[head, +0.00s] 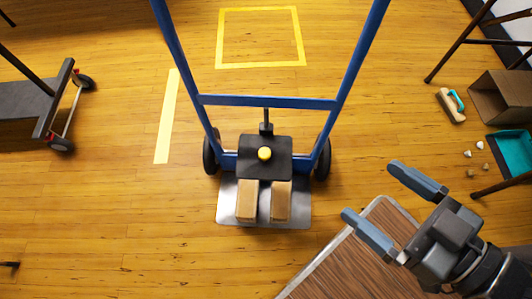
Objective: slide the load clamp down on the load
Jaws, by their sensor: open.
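A blue hand truck (268,102) stands on the wooden floor in the middle of the head view. The load clamp is a black plate (250,147) with a yellow knob (264,153) and a dark post behind it. Two light brown blocks or boxes (246,203) lie side by side on the silver toe plate (302,207), partly hidden by the clamp's front edge. I cannot tell whether the clamp touches the load. My gripper (371,191) is open and empty at the lower right, apart from the hand truck, to the right of the clamp.
A wood-topped table or board (356,264) lies below my gripper. A dark cart (42,105) stands at the left. Yellow tape marks the floor.

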